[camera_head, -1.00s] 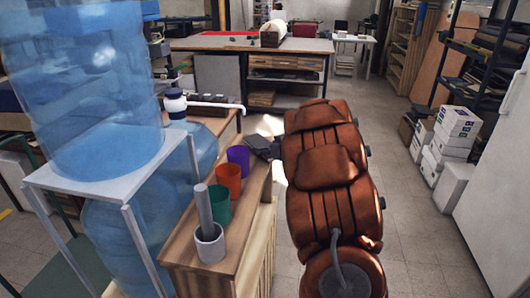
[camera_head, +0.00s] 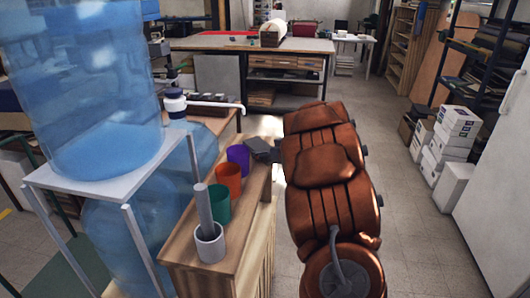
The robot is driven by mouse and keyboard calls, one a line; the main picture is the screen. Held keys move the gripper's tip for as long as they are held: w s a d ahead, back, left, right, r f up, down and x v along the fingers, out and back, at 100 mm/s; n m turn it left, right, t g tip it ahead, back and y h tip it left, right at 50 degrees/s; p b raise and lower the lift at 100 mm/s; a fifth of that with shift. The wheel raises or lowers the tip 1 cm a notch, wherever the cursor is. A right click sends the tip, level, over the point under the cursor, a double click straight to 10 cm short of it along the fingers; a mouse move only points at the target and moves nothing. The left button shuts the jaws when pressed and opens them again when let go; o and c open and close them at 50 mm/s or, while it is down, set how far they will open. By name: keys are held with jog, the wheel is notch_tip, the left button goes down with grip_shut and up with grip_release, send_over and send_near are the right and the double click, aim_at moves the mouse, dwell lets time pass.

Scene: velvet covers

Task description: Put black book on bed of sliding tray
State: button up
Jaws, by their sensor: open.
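My gripper (camera_head: 261,149) shows as a small dark shape at the left side of my copper-coloured arm. It hangs over the far part of the narrow wooden cabinet top, just right of the purple cup. It is open, but its fingers are small and hard to make out, and I see nothing clearly held in it. I cannot make out a black book anywhere. A dark brown slotted rack (camera_head: 208,100) lies on the wooden surface behind the cups; I cannot tell whether it is the sliding tray.
A purple cup (camera_head: 238,158), an orange cup (camera_head: 229,180), a green cup (camera_head: 219,204) and a white pot (camera_head: 210,244) holding a grey rod line the cabinet top (camera_head: 190,256). Large blue water bottles (camera_head: 85,90) stand left.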

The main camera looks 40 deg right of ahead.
jog(key=shift+r, duration=0.2)
jog(key=v, duration=1.2)
jog(key=shift+f, duration=0.1)
